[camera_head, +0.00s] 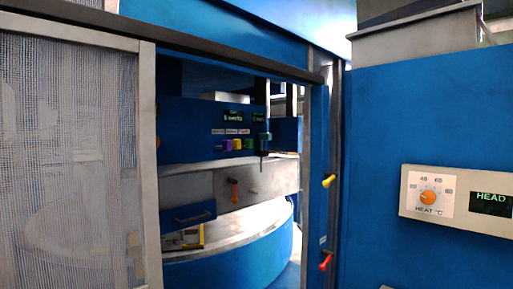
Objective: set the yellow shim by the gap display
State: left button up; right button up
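A small yellow block (237,144) sits in a row of coloured blocks on the blue panel inside the machine, between a purple block (227,145) and a green block (249,143). It may be the yellow shim; it is too small to be sure. A dark display (234,116) with light text, seemingly "5 sheets", is above the row. A second dark display (259,118) is to its right, its text unreadable. I cannot tell which is the gap display. Neither of my grippers is in view.
A mesh door (70,150) covers the left side; the opening right of it is clear. A yellow handle (329,181) and a red handle (325,262) stick out from the right post. An orange heat dial (428,198) is on the right panel.

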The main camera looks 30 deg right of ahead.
aim_at(236, 143)
jog(key=u, duration=0.05)
jog(key=k, duration=0.4)
jog(key=z, duration=0.9)
jog(key=i, duration=0.7)
jog(key=z, duration=0.75)
jog(key=i, duration=0.9)
jog(key=u, duration=0.75)
jog(key=i, duration=0.65)
jog(key=u, duration=0.5)
